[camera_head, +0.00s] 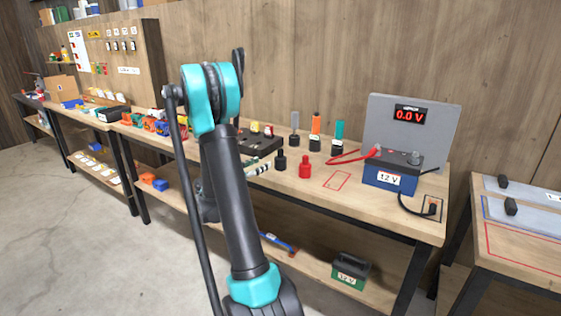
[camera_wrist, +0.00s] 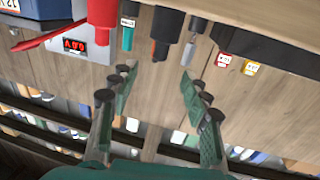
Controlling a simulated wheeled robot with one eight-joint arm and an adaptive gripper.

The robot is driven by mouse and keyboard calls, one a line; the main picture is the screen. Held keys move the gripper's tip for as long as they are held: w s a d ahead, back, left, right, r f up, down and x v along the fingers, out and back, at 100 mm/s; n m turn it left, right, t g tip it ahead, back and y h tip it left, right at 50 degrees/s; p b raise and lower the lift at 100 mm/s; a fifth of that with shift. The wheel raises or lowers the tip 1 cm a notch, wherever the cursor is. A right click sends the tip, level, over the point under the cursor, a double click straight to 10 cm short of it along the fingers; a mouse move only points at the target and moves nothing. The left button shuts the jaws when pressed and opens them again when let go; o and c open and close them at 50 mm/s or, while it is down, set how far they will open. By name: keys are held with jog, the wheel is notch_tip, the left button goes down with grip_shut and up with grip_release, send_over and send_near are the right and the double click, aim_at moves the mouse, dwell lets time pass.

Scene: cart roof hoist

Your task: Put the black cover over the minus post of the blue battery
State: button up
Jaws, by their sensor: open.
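The blue battery (camera_head: 388,184), labelled 12 V, stands at the right of the bench. A red lead reaches its left post. The right post (camera_head: 414,158) looks dark and is small; I cannot make out its detail. The black cover (camera_head: 281,161) stands upright on the bench, left of a red cover (camera_head: 305,168). My gripper (camera_head: 262,167) is mostly hidden behind my arm, just left of the black cover. In the wrist view my gripper (camera_wrist: 155,88) is open and empty. The black cover (camera_wrist: 167,25) appears ahead, roughly between its fingers, and apart from them.
A grey panel with a red 0.0 V display (camera_head: 410,115) stands behind the battery. Upright grey, orange and teal tools (camera_head: 338,130) stand behind the covers. A black lead ends at a small dark block (camera_head: 434,208). A red outlined rectangle (camera_head: 336,181) on the bench is empty.

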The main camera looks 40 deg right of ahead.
aim_at(280, 156)
jog(key=x, duration=0.7)
jog(key=shift+w+d, duration=0.1)
jog(key=shift+d, duration=0.25)
jog(key=shift+r+x, duration=0.2)
jog(key=shift+x, duration=1.1)
jog(key=shift+r+x, duration=0.15)
jog(key=shift+x, duration=1.2)
jog(key=shift+w, duration=0.2)
grip_shut()
